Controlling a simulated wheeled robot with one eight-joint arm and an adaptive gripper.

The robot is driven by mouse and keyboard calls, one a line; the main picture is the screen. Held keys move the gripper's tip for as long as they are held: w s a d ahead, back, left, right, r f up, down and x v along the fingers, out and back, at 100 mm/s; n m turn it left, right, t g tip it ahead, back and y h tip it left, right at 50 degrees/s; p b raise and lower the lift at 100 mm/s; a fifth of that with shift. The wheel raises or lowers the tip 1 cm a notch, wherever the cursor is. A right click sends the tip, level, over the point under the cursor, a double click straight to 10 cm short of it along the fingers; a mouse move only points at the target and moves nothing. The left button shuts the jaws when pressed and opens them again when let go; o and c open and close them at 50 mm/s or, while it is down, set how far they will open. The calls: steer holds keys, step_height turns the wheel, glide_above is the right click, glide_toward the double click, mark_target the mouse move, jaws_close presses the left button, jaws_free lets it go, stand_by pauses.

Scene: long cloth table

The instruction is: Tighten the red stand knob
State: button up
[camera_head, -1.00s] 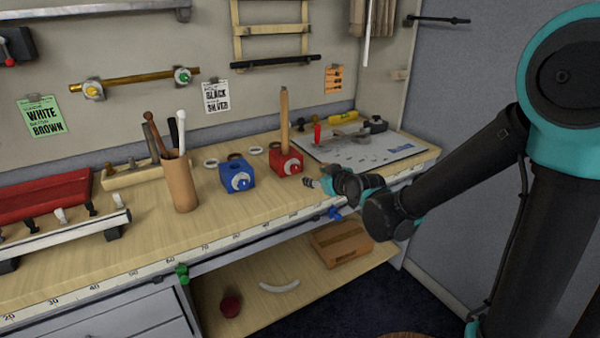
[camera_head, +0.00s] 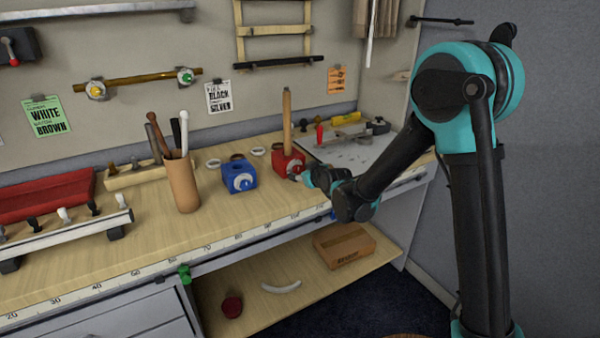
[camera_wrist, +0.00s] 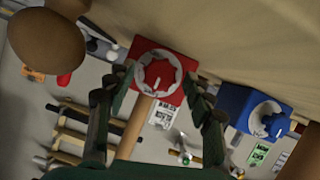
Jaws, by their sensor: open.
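The red stand (camera_head: 283,160) is a red block on the table with an upright wooden rod. Its round grey knob with a red centre (camera_head: 295,169) faces the table's front. My gripper (camera_head: 303,177) is right in front of this knob. In the wrist view, which is upside down, the red stand (camera_wrist: 143,58) and its knob (camera_wrist: 158,74) with a white pointer lie between the fingertips of my open gripper (camera_wrist: 160,82). I cannot tell whether the fingers touch the knob.
A blue stand (camera_head: 236,182) with a similar knob is just left of the red one, and shows in the wrist view (camera_wrist: 238,101). A brown cup (camera_head: 182,186) of tools stands further left. A grey board (camera_head: 350,152) with tools lies right.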

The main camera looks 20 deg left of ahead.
steer(key=shift+w+a+f, duration=0.15)
steer(key=shift+w+a, duration=0.1)
steer(key=c, duration=1.2)
steer(key=shift+o, duration=0.2)
